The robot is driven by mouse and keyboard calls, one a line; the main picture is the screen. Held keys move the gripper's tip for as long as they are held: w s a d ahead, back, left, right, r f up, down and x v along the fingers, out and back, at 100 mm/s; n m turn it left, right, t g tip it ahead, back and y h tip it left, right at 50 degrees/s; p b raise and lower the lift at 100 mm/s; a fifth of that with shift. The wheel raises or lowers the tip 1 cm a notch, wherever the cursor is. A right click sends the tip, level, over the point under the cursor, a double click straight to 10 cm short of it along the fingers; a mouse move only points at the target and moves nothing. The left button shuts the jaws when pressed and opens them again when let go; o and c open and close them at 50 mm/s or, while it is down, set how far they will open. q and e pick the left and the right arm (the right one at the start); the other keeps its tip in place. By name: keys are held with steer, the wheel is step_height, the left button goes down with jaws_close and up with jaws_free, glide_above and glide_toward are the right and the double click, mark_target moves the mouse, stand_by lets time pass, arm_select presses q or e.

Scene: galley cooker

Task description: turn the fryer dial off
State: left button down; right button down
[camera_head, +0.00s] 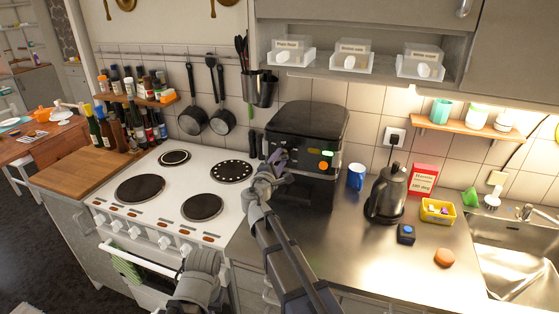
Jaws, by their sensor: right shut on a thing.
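The black fryer (308,120) stands on the steel counter against the tiled wall, right of the cooker. Its front has a small green mark (326,153) and an orange round mark (322,166) on the right side. My right gripper (276,156) reaches up to the left part of the fryer's front. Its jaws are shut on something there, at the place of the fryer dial. The jaws hide the dial, so its setting cannot be read. A grey part of my left arm shows at the bottom, but no left jaws can be made out.
The white cooker (218,187) with dark hotplates is on the left. Right of the fryer are a blue mug (356,177), a black kettle (386,194), a red sign (423,180) and a yellow box (437,211). The front middle of the counter is clear.

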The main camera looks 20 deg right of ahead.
steer(key=n, duration=1.4)
stand_by(0.6)
steer(key=c, duration=0.7)
jaws_free()
steer(key=v, duration=0.7)
steer(key=shift+s+a, duration=0.25)
steer(key=shift+s, duration=0.1)
